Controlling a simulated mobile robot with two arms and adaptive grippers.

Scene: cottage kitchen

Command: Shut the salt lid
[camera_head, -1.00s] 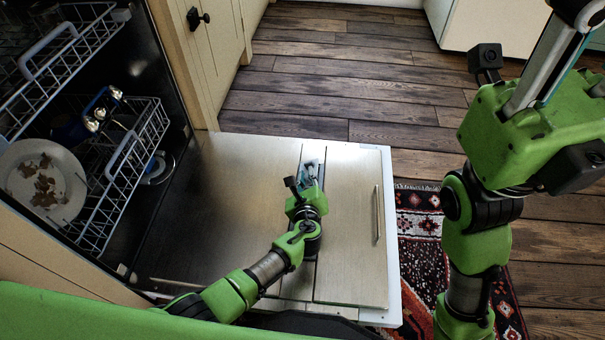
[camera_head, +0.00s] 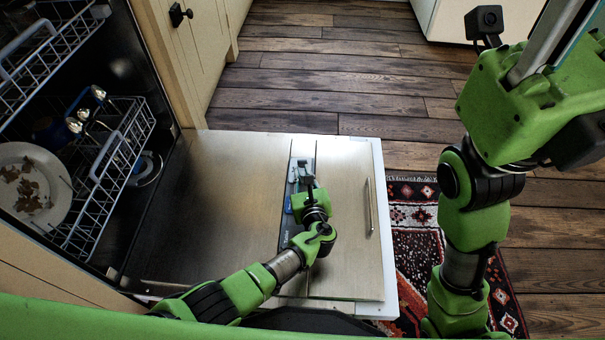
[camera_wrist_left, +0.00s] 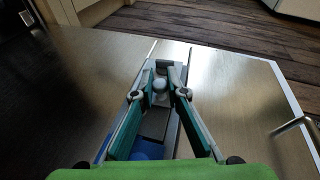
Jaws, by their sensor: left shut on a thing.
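The salt dispenser is a narrow grey unit (camera_head: 302,165) with a blue patch, set in the inner face of the open dishwasher door (camera_head: 225,200). My left gripper (camera_head: 305,178) is low over it. In the left wrist view the unit (camera_wrist_left: 178,72) lies under my gripper (camera_wrist_left: 167,97), whose two teal fingers slant in towards a pale rounded part (camera_wrist_left: 158,86). This part looks to be on the salt lid, and the fingers are shut on it. Whether the lid is flush is hidden by the fingers. My right gripper is outside the views; only its arm shows at right.
The lower rack (camera_head: 120,150) holds a soiled white plate (camera_head: 32,185) at left. A metal handle bar (camera_head: 370,205) runs along the door's right part. A patterned rug (camera_head: 412,235) lies beyond the door's right edge. The wooden floor (camera_head: 330,60) behind is clear.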

